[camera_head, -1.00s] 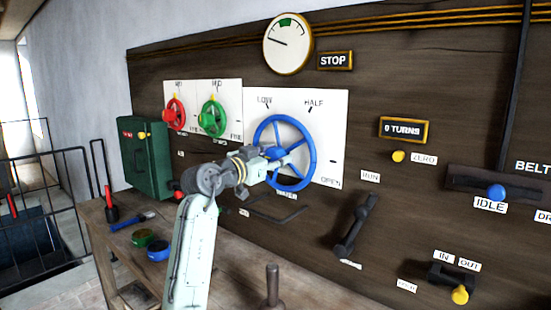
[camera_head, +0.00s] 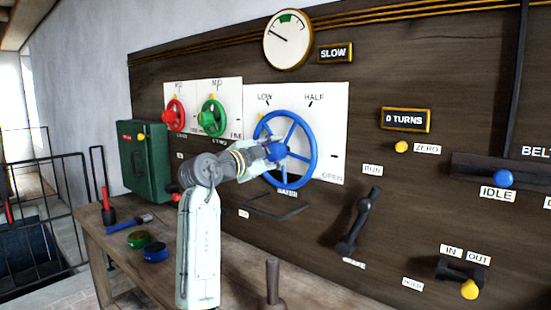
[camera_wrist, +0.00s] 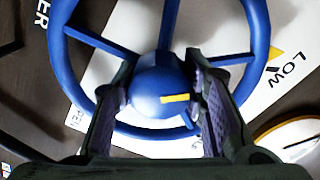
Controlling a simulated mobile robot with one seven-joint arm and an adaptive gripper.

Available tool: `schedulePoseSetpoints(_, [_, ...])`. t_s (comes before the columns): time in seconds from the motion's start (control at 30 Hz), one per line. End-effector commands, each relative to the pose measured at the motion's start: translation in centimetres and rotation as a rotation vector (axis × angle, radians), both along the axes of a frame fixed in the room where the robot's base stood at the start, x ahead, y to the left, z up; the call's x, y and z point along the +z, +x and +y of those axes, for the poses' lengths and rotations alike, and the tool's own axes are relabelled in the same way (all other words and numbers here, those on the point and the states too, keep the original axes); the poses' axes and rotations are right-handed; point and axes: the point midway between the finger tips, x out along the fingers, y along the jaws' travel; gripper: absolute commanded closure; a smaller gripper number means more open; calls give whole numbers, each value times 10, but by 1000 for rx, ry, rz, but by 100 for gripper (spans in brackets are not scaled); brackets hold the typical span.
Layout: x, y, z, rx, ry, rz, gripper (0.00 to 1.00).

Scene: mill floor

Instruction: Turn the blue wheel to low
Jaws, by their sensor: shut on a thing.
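The blue wheel (camera_head: 314,152) is mounted on a white plate (camera_head: 335,125) marked LOW, HALF and OPEN. Its yellow pointer (camera_head: 262,117) stands at the upper left, by LOW. In the wrist view the blue wheel (camera_wrist: 262,35) fills the top, and its yellow pointer (camera_wrist: 274,53) lies beside the word LOW. My gripper (camera_head: 277,151) is at the wheel's centre. In the wrist view my gripper (camera_wrist: 160,95) has one finger on each side of the round blue hub, which bears a yellow stripe, and is shut on it.
A red wheel (camera_head: 174,115) and a green wheel (camera_head: 213,118) are to the left. The sign (camera_head: 333,52) reads SLOW, beside a gauge (camera_head: 288,40). A black lever (camera_head: 360,220) is to the right. A bench (camera_head: 245,262) lies below, with tools at its left.

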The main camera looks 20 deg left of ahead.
Motion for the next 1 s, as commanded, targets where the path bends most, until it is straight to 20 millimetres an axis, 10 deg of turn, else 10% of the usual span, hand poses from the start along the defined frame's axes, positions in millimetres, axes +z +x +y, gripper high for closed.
schedulePoseSetpoints(0.97, [0,0,-1,-1,213,-76,89])
schedulePoseSetpoints(1.0, [0,0,-1,-1,213,-76,60])
